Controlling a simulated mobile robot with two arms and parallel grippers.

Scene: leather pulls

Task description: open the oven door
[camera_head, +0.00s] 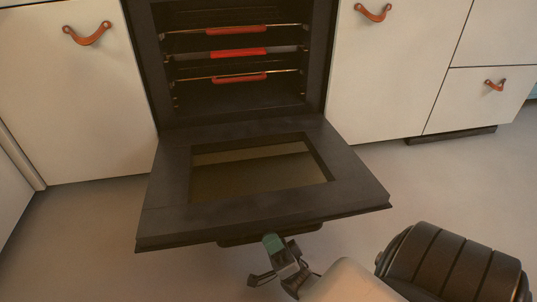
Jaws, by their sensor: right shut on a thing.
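The oven door (165,205) is dark with a glass window and is swung down to roughly level in front of the oven (148,60). The oven's inside shows, with racks and red parts. The door's handle (235,240) sticks out under its front edge. My right gripper (272,256) is at the front edge of the door, right at the handle, and is shut on it. Its fingertips are partly hidden by the door edge and the gripper's own body. My left gripper is not in view.
Cream cabinets with leather pulls stand left (60,110) and right (400,80) of the oven. Drawers (485,105) are farther right. Bare floor (90,220) lies left of the open door and to its right.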

